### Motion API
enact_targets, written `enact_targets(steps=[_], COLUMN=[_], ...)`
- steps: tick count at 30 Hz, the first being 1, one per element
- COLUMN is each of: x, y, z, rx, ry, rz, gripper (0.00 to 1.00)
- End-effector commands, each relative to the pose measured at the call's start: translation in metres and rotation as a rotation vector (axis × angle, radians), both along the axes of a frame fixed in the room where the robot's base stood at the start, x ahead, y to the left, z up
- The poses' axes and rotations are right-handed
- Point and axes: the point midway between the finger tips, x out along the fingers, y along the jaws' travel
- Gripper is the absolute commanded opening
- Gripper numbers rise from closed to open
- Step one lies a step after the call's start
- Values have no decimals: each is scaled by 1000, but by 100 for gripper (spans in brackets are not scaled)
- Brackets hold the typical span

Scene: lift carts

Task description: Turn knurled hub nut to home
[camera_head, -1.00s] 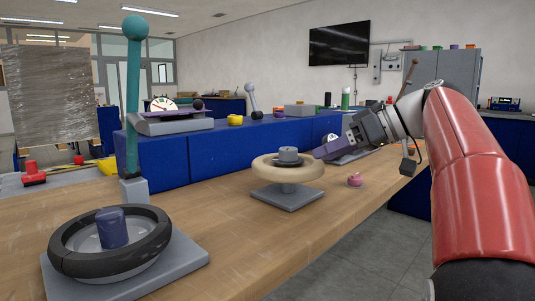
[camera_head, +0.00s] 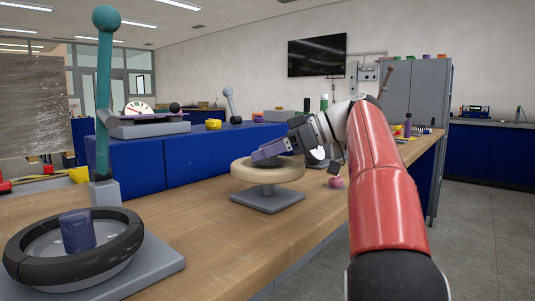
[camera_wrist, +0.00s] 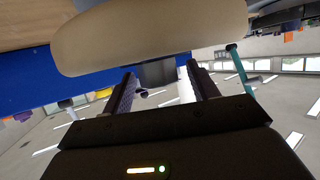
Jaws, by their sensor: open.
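A beige ring-shaped wheel (camera_head: 270,172) stands on a grey pedestal and base plate on the wooden bench. Its grey hub nut (camera_wrist: 157,74) shows in the wrist view between my two fingers; in the head view my gripper hides it. My gripper (camera_head: 258,154) is just above the beige wheel and open, its fingers on either side of the nut in the wrist view (camera_wrist: 160,80). I cannot tell whether they touch it. A black-rimmed wheel (camera_head: 124,232) with a dark blue cylindrical hub (camera_head: 77,231) stands at the near left.
A teal lever with a ball top (camera_head: 103,100) rises behind the black wheel. Blue boxes (camera_head: 160,162) line the bench's back, with a dial gauge (camera_head: 138,108) on top. A small pink object (camera_head: 336,182) is right of the beige wheel. The bench front between the wheels is clear.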

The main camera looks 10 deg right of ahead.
Motion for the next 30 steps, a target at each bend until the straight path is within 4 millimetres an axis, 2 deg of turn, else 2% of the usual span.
enact_targets(steps=[8, 18, 30], x=[0, 0, -1], y=[1, 1, 2], z=[0, 0, -3], rx=[0, 0, -1], ry=[0, 0, -2], rz=[-1, -1, -84], gripper=[58, 14, 14])
